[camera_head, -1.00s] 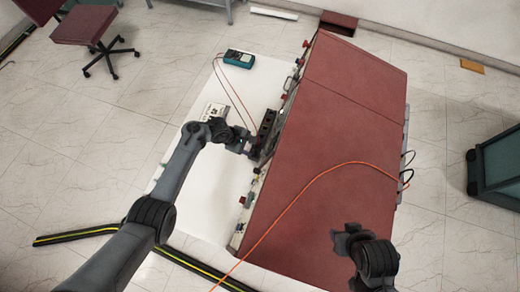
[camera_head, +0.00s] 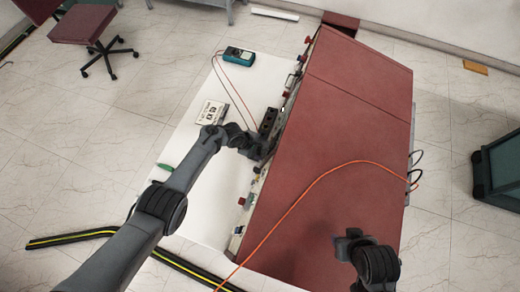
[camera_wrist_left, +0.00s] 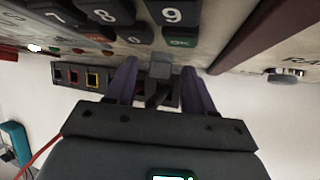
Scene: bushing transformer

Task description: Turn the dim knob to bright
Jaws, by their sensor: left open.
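The front panel of the red cabinet (camera_head: 340,140) faces left in the head view, with small knobs and buttons along it. My left gripper (camera_head: 262,152) is right at this panel. In the left wrist view the two dark fingers (camera_wrist_left: 162,84) stand apart, with a small grey block-shaped knob (camera_wrist_left: 160,65) between or just beyond their tips. I cannot tell whether they touch it, and no dim or bright label can be read. My right gripper (camera_head: 347,240) hangs over the cabinet's near end; its fingers are too small to judge.
A keypad (camera_wrist_left: 105,15) is close above the fingers in the wrist view, and a dark socket strip (camera_wrist_left: 75,75) lies beyond. A white table (camera_head: 215,180) holds a teal multimeter (camera_head: 239,57) and a sign (camera_head: 211,113). An orange cable (camera_head: 300,190) crosses the cabinet.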

